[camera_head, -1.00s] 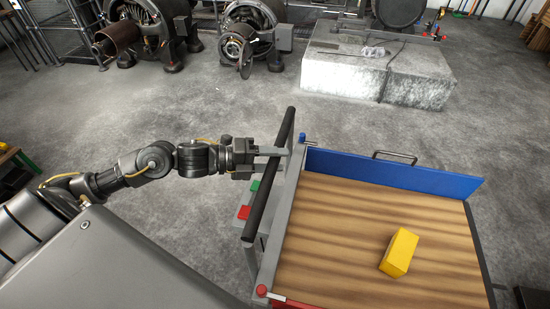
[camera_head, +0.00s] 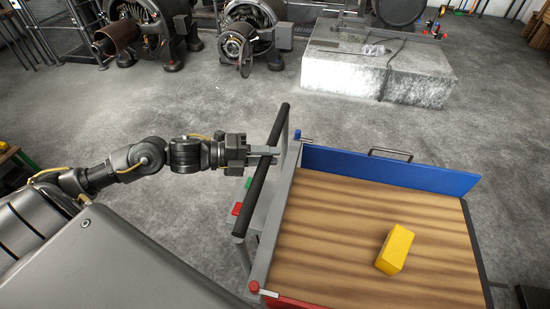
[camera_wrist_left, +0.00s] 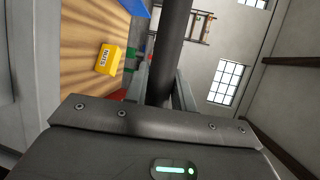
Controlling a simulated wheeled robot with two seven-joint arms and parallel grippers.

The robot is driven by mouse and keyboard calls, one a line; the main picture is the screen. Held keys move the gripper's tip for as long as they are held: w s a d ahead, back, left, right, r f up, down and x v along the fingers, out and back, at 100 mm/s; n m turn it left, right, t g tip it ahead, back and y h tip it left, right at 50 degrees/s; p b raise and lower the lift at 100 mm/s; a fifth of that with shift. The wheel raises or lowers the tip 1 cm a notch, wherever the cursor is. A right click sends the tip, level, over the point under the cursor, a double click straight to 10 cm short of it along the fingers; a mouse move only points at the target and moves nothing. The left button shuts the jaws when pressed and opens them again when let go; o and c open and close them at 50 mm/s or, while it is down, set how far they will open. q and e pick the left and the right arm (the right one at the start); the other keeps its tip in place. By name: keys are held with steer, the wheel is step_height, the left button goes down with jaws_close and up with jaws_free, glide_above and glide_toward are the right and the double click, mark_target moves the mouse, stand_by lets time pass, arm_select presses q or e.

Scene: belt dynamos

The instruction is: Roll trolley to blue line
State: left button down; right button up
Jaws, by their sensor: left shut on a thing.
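The trolley has a wooden deck (camera_head: 345,230), a blue side board (camera_head: 390,171) and a black push bar (camera_head: 262,170) along its left end. My left gripper (camera_head: 268,156) is shut on the push bar. In the left wrist view the bar (camera_wrist_left: 174,45) runs between the two fingers (camera_wrist_left: 160,88). A yellow box (camera_head: 395,250) lies on the deck; it also shows in the left wrist view (camera_wrist_left: 108,59). My right gripper is in neither view. I see no blue line on the floor.
A pale concrete block (camera_head: 375,75) stands on the floor at the back right. Dynamos (camera_head: 240,40) stand along the back. The grey floor (camera_head: 180,105) between them and the trolley is clear. A bench edge (camera_head: 12,155) shows at far left.

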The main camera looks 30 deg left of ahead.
arm_select(q)
steer(key=shift+s+a, duration=0.15)
steer(key=shift+a, duration=0.15)
steer(key=c, duration=1.5)
jaws_free()
steer(key=o, duration=0.3)
steer(key=shift+d, duration=0.25)
steer(key=shift+o, duration=0.2)
steer(key=shift+a, duration=0.1)
steer(key=v, duration=1)
steer(key=shift+a, duration=0.3)
steer(key=shift+s, duration=0.1)
